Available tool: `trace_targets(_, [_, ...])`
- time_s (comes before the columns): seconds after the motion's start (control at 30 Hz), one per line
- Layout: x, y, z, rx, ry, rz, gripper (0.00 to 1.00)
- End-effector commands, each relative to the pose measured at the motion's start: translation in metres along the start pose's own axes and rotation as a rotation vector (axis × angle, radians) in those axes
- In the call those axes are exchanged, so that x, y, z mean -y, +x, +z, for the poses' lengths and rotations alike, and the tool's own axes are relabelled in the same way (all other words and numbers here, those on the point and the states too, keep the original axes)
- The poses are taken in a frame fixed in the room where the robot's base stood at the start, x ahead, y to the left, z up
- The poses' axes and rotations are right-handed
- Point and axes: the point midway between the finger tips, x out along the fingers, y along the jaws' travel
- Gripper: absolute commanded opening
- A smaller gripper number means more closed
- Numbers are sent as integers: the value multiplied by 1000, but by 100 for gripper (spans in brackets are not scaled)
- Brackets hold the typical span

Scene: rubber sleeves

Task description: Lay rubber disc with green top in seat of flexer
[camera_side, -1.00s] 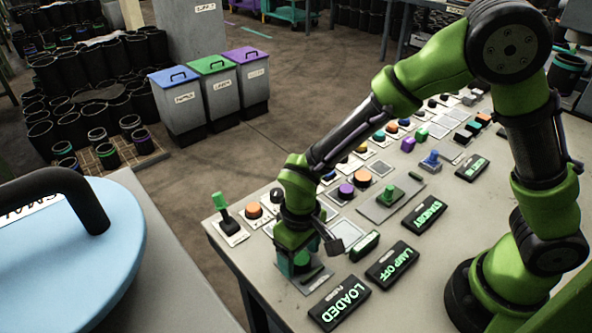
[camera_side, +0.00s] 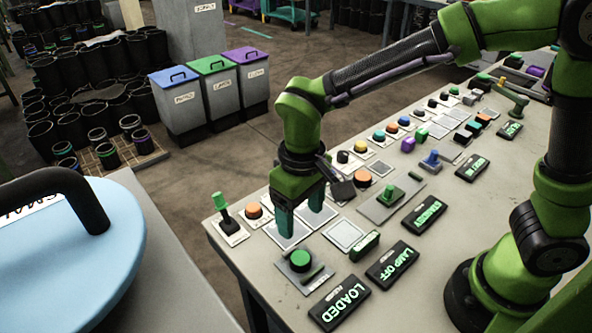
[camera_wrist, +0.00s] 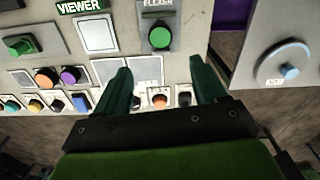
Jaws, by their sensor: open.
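The green-topped rubber disc (camera_side: 300,260) rests in the seat of the flexer (camera_side: 303,275), a grey plate at the near corner of the bench. In the wrist view the disc (camera_wrist: 160,37) shows as a round green top on the plate labelled FLEXER (camera_wrist: 157,8). My gripper (camera_side: 299,232) is open and empty. It is above and behind the flexer, apart from the disc. In the wrist view my two dark green fingers (camera_wrist: 164,78) stand wide apart with nothing between them.
A sign reading LOADED (camera_side: 340,303) lies beside the flexer, with a LAMP OFF sign (camera_side: 392,264) farther right. A lever with a green knob (camera_side: 222,207) stands at the left bench edge. Bare square pads (camera_side: 345,234) and several coloured buttons (camera_side: 362,177) run along the bench.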

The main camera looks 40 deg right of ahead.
Motion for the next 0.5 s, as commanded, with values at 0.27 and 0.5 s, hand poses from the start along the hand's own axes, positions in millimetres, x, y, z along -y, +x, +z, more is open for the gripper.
trace_targets(0.27, [-59,-58,16,-153,148,-125,71])
trace_targets(0.5, [-125,-102,63,-413,346,-229,71])
